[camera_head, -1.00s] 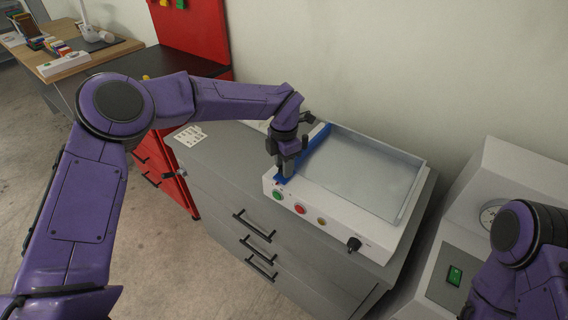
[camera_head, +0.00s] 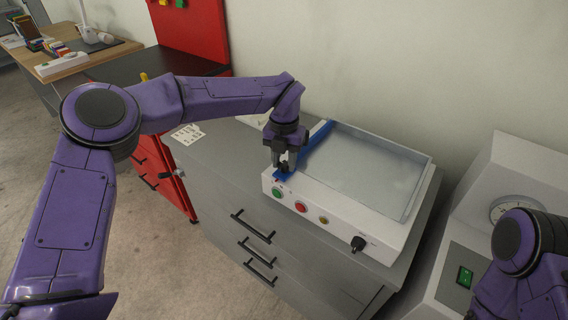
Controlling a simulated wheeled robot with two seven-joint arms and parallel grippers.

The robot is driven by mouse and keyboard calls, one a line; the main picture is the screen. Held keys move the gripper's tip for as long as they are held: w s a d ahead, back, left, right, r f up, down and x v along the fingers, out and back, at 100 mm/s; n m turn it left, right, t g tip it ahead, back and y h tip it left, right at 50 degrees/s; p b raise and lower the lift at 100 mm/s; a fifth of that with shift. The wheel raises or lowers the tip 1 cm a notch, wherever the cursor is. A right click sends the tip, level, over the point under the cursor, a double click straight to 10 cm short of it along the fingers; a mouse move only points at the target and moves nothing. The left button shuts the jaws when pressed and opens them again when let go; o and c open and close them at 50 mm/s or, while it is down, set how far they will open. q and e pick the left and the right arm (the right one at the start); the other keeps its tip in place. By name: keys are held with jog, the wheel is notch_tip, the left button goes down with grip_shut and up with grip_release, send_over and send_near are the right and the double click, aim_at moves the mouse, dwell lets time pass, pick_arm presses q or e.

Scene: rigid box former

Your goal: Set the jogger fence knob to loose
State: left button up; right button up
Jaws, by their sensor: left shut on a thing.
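The jogger (camera_head: 333,220) is a white box with a shallow pale tray, standing on the grey cabinet. A blue fence (camera_head: 318,143) runs along the tray's left side. My left gripper (camera_head: 283,168) points down at the fence's near end, shut on a small dark knob (camera_head: 284,169) there. The fingers partly hide the knob, and its loose or tight setting cannot be read. My right arm shows at the lower right, but its gripper is out of the picture.
The jogger's front has a green button (camera_head: 277,192), a red button (camera_head: 302,206), a small yellowish button (camera_head: 324,219) and a black dial (camera_head: 358,243). A white card (camera_head: 187,134) lies on the cabinet's left. A white machine (camera_head: 510,190) with a gauge stands at right.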

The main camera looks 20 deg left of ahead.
aim_at(284, 164)
pick_arm(q)
jog(key=shift+n+b, duration=0.45)
jog(key=shift+n, duration=0.55)
jog(key=shift+r, duration=0.1)
jog(key=o, duration=1)
jog(key=shift+o, duration=0.2)
notch_tip(284, 164, up, 11)
jog(key=shift+f+b, duration=0.2)
jog(key=shift+b, duration=0.2)
